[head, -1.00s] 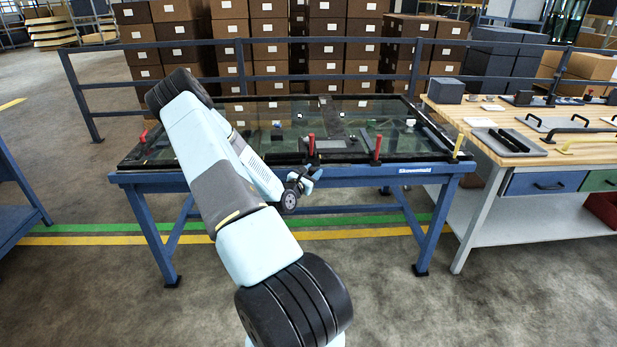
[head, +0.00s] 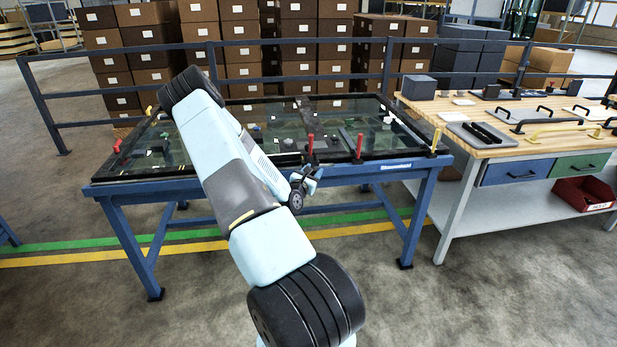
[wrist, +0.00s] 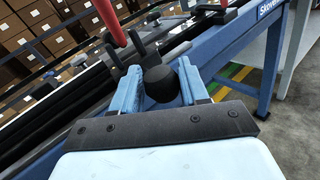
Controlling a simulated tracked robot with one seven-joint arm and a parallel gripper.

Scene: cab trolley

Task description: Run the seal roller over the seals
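A large black-framed glass panel (head: 240,133) lies flat on a blue table, with black seal strips (head: 374,158) along its edges. My gripper (head: 308,180) is at the table's front edge, just below a red-handled clamp (head: 310,148). In the wrist view, my gripper's two light blue fingers (wrist: 160,90) are closed about a dark rounded piece, which looks like the seal roller (wrist: 160,82). Grey prongs (wrist: 122,57) stand just beyond the fingers. The roller's wheel cannot be made out, nor whether it touches a seal.
More clamps stand along the frame, including a second red one (head: 360,146) and a yellow one (head: 435,140). A wooden workbench (head: 500,148) with trays and handles stands at right. A blue rail and stacked boxes (head: 240,50) are behind. The floor in front is clear.

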